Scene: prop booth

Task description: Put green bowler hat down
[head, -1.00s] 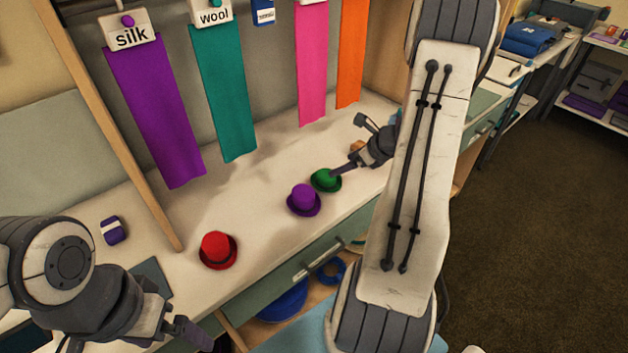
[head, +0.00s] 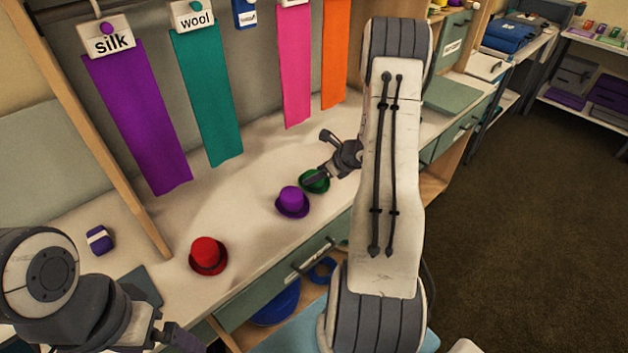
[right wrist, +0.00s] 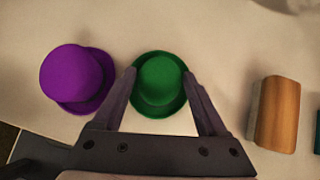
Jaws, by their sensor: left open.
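The green bowler hat (head: 320,184) stands on the white counter, right of the purple hat (head: 291,201). In the head view my right gripper (head: 314,180) is at the green hat, and a dark finger covers part of it. In the right wrist view the green hat (right wrist: 160,84) sits between the two fingertips of my right gripper (right wrist: 160,74), which lie over its brim on both sides. I cannot tell whether they press on it. My left gripper (head: 180,341) is open at the bottom left, partly cut off and away from the hats.
A red hat (head: 208,256) and a small purple-and-white item (head: 99,240) are on the counter to the left. A wooden block (right wrist: 276,113) lies right of the green hat. A silk sign (head: 106,42) and a wool sign (head: 193,17) hang above cloth strips. A drawer (head: 295,270) is below.

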